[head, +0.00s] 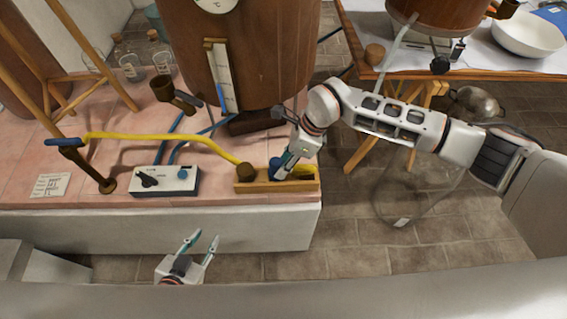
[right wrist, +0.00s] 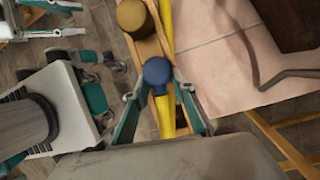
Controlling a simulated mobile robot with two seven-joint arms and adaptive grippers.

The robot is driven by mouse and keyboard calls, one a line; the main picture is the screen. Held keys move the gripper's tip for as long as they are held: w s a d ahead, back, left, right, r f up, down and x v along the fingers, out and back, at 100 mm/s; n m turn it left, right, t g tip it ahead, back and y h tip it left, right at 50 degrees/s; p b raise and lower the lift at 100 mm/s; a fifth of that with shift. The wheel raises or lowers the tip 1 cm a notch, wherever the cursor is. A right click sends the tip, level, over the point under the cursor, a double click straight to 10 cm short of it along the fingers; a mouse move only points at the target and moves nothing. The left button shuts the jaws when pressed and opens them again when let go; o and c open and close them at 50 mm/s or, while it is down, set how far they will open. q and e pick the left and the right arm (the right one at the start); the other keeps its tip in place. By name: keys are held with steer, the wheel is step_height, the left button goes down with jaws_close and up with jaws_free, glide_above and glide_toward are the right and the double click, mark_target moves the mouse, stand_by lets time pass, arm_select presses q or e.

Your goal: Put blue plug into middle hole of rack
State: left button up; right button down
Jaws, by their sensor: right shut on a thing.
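The rack (head: 247,187) is a long wooden block on the front right edge of the pink-tiled counter. A brown plug (head: 245,170) stands at its left end. The blue plug (head: 274,163) is at about the rack's middle, and its round blue head shows in the right wrist view (right wrist: 157,72). My right gripper (head: 281,172) is shut on the blue plug, with fingers on either side below the head in the wrist view (right wrist: 160,108). The plug's lower end is hidden, so I cannot tell how deep it sits. My left gripper (head: 201,243) is open and empty before the counter.
A yellow hose (head: 170,138) runs from a stand on the left to the rack. A white control box (head: 166,181) stands left of the rack. A large wooden barrel (head: 240,60) is behind.

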stand_by(0.7)
steer(key=c, duration=1.6)
jaws_free()
arm_select(q)
steer(key=shift+r, duration=0.1)
step_height(320, 180, up, 6)
steer(key=w+t+p, duration=0.1)
steer(key=w+p, duration=0.1)
steer(key=p, duration=0.2)
arm_select(e)
steer(key=shift+r, duration=3.5)
